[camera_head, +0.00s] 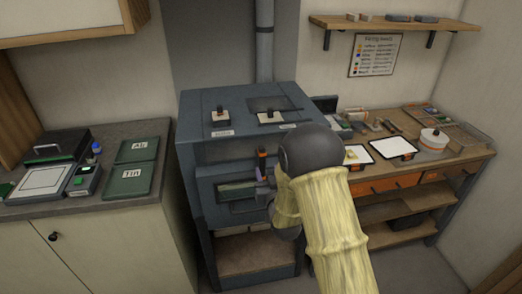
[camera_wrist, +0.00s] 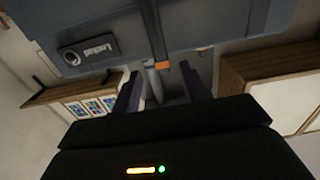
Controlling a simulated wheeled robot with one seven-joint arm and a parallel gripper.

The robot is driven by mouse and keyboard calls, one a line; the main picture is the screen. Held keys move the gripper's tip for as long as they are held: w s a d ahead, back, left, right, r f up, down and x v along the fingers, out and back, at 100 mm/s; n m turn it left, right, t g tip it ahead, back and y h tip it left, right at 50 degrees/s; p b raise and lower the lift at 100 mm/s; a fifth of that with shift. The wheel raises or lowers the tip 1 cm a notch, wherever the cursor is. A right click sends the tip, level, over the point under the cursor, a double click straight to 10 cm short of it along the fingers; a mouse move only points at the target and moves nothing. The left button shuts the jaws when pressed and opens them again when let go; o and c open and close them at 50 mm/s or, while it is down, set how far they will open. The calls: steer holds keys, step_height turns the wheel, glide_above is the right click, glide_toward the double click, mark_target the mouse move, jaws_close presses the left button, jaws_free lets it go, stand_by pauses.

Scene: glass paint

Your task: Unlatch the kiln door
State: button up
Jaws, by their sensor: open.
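The blue-grey kiln (camera_head: 192,150) stands in the middle of the head view. Its front door (camera_head: 205,195) has a small window and looks closed. A dark upright latch handle with an orange band (camera_head: 262,153) is at the door's right side, partly hidden by my arm. My gripper (camera_head: 265,183) is just in front of it, largely hidden by my wrist. In the wrist view my gripper (camera_wrist: 163,90) is open, one finger on each side of a grey bar with an orange band (camera_wrist: 162,65). I cannot tell whether the fingers touch it.
A counter (camera_head: 110,195) with green boxes stands left of the kiln. A wooden workbench (camera_head: 470,160) with sheets, tools and a white pot stands to the right. A wall shelf (camera_head: 390,24) hangs above it. Floor behind my arm is mostly hidden.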

mark_target(263, 158)
steer(key=p+x, duration=0.3)
steer(key=x, duration=0.7)
steer(key=shift+w+p, duration=0.3)
steer(key=shift+p, duration=0.1)
jaws_close()
